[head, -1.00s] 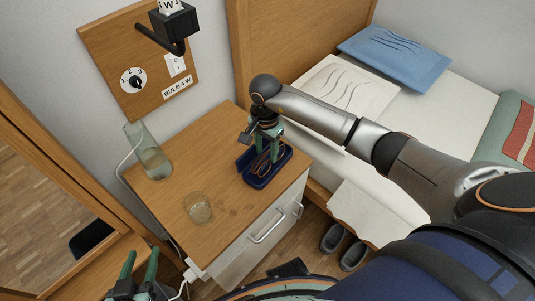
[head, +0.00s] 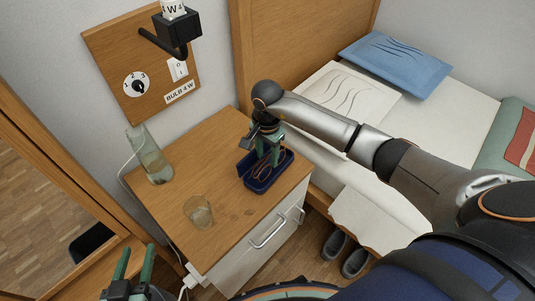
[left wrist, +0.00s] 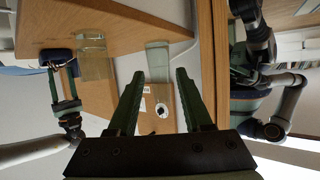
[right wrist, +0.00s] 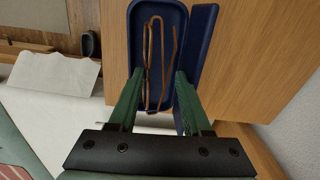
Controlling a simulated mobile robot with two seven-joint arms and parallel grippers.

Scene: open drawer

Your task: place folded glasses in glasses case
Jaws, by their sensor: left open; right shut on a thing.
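The dark blue glasses case (head: 284,174) lies open on the bedside cabinet top, and its lid (right wrist: 203,50) stands along one side. The folded glasses (right wrist: 153,70), with thin brown frames, appear over and inside the case tray in the right wrist view. My right gripper (head: 269,160) points down at the case and is shut on the glasses, its fingers on either side of them. Whether the glasses touch the case floor is unclear. My left gripper (head: 135,258) is open and empty at the lower left, away from the case.
A drinking glass (head: 199,212) and a carafe (head: 152,160) stand on the cabinet top (head: 205,150). A wooden switch panel (head: 130,50) is on the wall. The bed (head: 455,110) lies to the right; slippers (head: 345,255) are on the floor.

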